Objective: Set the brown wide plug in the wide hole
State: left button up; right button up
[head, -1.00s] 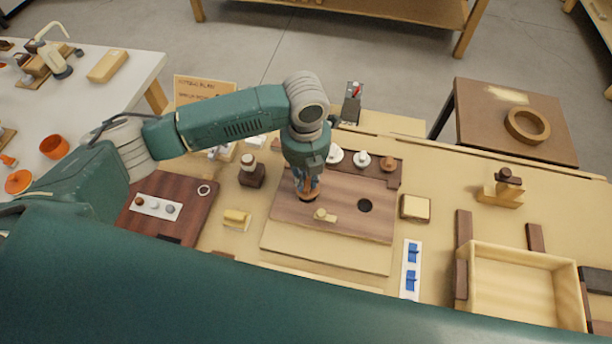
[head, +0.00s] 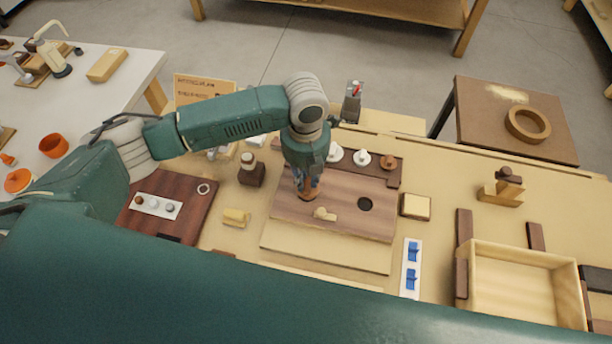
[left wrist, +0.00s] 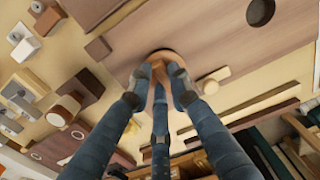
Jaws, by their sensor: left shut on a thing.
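My left gripper (head: 308,185) points down over the left part of the dark wooden board (head: 290,214). It is shut on the brown wide plug (head: 308,197), which shows as a round brown disc between the fingers in the left wrist view (left wrist: 166,55). The plug is at or just above the board's surface; I cannot tell whether it is seated. Any hole under it is hidden by the plug and fingers. A dark round open hole (head: 364,204) lies to its right, also in the left wrist view (left wrist: 260,12). My right gripper is not in view.
A light wooden knobbed piece (head: 324,214) lies on the board close to the gripper. A dark block with a light top (head: 251,170) stands left. An open wooden tray (head: 512,250) is at right.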

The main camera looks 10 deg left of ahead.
pick_arm(q)
jog(key=shift+f, duration=0.75)
dwell(0.4)
jog(key=o, duration=1.3)
jog(key=shift+o, duration=0.2)
jog(key=shift+r, duration=0.45)
notch_tip(320, 180, up, 7)
jog(key=p, duration=0.7)
jog(key=shift+f, duration=0.15)
jog(key=shift+s+f, duration=0.1)
